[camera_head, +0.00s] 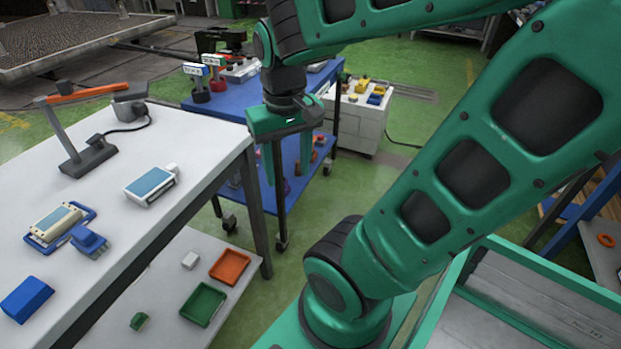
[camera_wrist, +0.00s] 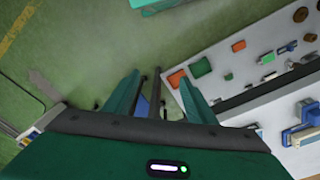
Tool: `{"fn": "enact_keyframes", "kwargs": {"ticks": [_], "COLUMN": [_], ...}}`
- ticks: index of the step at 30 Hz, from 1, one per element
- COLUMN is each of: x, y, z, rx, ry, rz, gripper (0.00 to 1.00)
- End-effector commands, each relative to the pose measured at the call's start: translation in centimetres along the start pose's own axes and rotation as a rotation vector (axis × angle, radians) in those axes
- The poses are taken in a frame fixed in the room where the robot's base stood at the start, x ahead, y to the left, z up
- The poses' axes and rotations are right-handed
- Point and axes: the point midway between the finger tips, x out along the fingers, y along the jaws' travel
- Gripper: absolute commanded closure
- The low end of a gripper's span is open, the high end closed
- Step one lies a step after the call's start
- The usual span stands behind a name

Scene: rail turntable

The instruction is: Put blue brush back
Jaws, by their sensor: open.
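A blue brush-like piece (camera_head: 89,241) lies on the white table at the left, against the near right side of a blue-rimmed holder (camera_head: 57,225) with a cream block. I cannot tell if they touch. A solid blue block or box (camera_head: 25,298) sits near the table's front left. My gripper (camera_head: 288,176) is open and empty. It points down over the green floor, right of the table and apart from the blue brush. Its two green fingers also show in the wrist view (camera_wrist: 158,88), with nothing between them.
The white table (camera_head: 205,130) also holds an orange-armed stand (camera_head: 88,155) and a blue-topped device (camera_head: 150,186). Its lower shelf has an orange tray (camera_head: 230,266), a green tray (camera_head: 203,304) and a small green piece (camera_head: 139,321). A blue cart (camera_head: 225,105) stands behind my gripper.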

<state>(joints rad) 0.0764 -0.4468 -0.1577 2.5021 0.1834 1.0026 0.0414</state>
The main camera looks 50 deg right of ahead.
Motion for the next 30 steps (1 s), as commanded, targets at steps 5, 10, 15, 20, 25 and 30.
{"fn": "enact_keyframes", "kwargs": {"ticks": [5, 10, 15, 20, 25, 30], "x": [1.0, 1.3, 1.2, 1.2, 1.7, 1.8], "y": [3.6, 4.4, 4.4, 4.4, 4.0, 3.9], "z": [3.8, 4.9, 4.9, 4.8, 4.0, 3.7], "rx": [0.111, 0.138, 0.136, 0.136, 0.135, 0.135], "ry": [-0.058, -0.075, -0.075, -0.075, -0.084, -0.087], "rz": [-0.018, -0.024, -0.024, -0.024, -0.019, -0.016], "gripper": [0.49, 0.49, 0.49, 0.49, 0.49, 0.49]}}
